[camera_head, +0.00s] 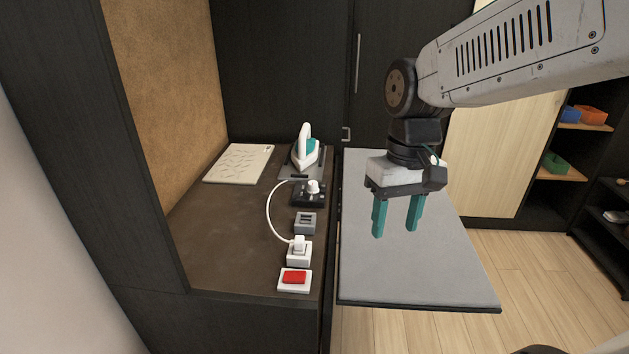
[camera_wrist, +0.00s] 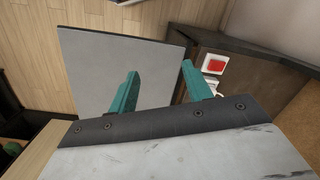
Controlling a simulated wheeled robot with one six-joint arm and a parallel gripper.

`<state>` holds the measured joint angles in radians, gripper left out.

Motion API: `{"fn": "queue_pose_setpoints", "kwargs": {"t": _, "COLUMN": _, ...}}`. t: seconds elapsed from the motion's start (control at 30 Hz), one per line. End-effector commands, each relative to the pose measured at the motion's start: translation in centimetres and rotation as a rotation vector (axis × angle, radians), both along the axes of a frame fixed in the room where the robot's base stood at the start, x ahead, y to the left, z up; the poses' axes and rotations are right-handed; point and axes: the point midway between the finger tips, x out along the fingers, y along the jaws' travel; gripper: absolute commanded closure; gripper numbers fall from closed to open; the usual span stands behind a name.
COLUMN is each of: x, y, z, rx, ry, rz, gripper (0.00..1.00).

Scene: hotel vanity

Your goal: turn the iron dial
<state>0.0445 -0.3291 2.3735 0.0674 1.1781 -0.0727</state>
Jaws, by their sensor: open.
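The iron dial (camera_head: 313,187) is a white knob on a black base on the brown counter, just in front of the iron. The white and teal iron (camera_head: 306,150) rests on a dark stand behind it. My gripper (camera_head: 396,231) has two teal fingers pointing down, open and empty. It hangs over the grey board to the right of the dial, apart from it. In the wrist view, my gripper (camera_wrist: 157,82) shows its fingers spread with nothing between them. The dial is not clearly visible in the wrist view.
A red switch (camera_head: 294,279) in a white frame, a white plug in a socket (camera_head: 298,250) and a grey socket (camera_head: 305,223) line the counter's right side. A white cable curves beside them. The grey board (camera_head: 415,275) is bare. A patterned pad (camera_head: 239,163) lies back left.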

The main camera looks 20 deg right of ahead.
Motion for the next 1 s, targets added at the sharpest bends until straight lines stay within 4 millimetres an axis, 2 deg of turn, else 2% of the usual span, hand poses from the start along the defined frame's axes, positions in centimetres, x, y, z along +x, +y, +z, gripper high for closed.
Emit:
{"fn": "queue_pose_setpoints", "kwargs": {"t": 0.03, "x": 2.2, "y": 0.0, "z": -0.5, "rx": 0.018, "ry": 0.011, "rz": 0.014, "gripper": 0.50}}
{"fn": "queue_pose_setpoints", "kwargs": {"t": 0.17, "x": 8.0, "y": 0.2, "z": -1.9, "rx": 0.067, "ry": 0.002, "rz": 0.078, "gripper": 0.50}}
{"fn": "queue_pose_setpoints", "kwargs": {"t": 0.37, "x": 17.7, "y": 0.1, "z": -5.3, "rx": 0.142, "ry": -0.061, "rz": 0.211, "gripper": 0.50}}
{"fn": "queue_pose_setpoints", "kwargs": {"t": 0.6, "x": 28.7, "y": -0.3, "z": -9.7, "rx": 0.190, "ry": -0.215, "rz": 0.410, "gripper": 0.50}}
{"fn": "queue_pose_setpoints", "kwargs": {"t": 0.7, "x": 33.1, "y": -0.5, "z": -10.2, "rx": 0.180, "ry": -0.316, "rz": 0.520, "gripper": 0.50}}
{"fn": "queue_pose_setpoints", "kwargs": {"t": 0.83, "x": 36.3, "y": -0.5, "z": -8.0, "rx": 0.142, "ry": -0.439, "rz": 0.644, "gripper": 0.50}}
{"fn": "queue_pose_setpoints", "kwargs": {"t": 1.0, "x": 36.8, "y": -0.5, "z": -8.1, "rx": 0.119, "ry": -0.472, "rz": 0.735, "gripper": 0.50}}
